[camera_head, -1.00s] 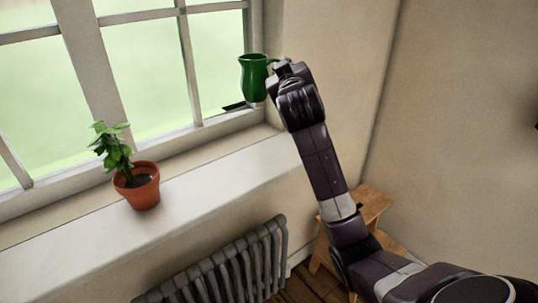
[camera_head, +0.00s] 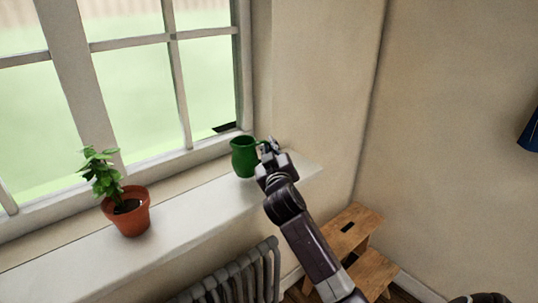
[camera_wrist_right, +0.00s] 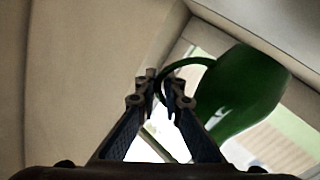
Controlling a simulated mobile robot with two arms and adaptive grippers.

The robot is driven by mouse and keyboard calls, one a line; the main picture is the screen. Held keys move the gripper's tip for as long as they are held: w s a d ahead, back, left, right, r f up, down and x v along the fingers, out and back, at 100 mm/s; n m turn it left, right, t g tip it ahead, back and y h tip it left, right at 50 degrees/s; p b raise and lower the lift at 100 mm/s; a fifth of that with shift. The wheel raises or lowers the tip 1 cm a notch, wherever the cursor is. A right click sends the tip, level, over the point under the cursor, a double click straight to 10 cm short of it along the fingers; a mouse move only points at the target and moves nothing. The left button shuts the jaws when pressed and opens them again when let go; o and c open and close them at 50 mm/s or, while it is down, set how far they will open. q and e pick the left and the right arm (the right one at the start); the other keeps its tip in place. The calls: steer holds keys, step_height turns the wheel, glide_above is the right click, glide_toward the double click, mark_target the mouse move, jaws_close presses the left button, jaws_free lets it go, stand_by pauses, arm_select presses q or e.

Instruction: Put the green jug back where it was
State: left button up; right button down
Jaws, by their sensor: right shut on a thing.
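The green jug (camera_head: 244,157) is upright at the right end of the white windowsill (camera_head: 185,213), close to the window frame. Its base appears at the sill surface, but I cannot tell whether it touches. My right gripper (camera_head: 268,148) is shut on the jug's handle, on the jug's right side. In the right wrist view the handle passes between the fingertips of my right gripper (camera_wrist_right: 162,88), and the jug's body (camera_wrist_right: 245,90) is to the right. My left gripper is not in view.
A potted plant (camera_head: 128,212) in a terracotta pot stands on the sill at the left. Bare sill lies between it and the jug. A radiator (camera_head: 238,280) is below the sill, and a wooden step stool (camera_head: 352,229) stands at the right. The window (camera_head: 130,90) is behind.

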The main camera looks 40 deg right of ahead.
step_height(320, 180, down, 3)
steer(key=shift+r, duration=0.1)
steer(key=shift+f, duration=0.2)
steer(key=c, duration=2.1)
jaws_free()
steer(key=shift+r, duration=0.1)
steer(key=shift+b+v, duration=1.05)
steer(key=shift+v, duration=5)
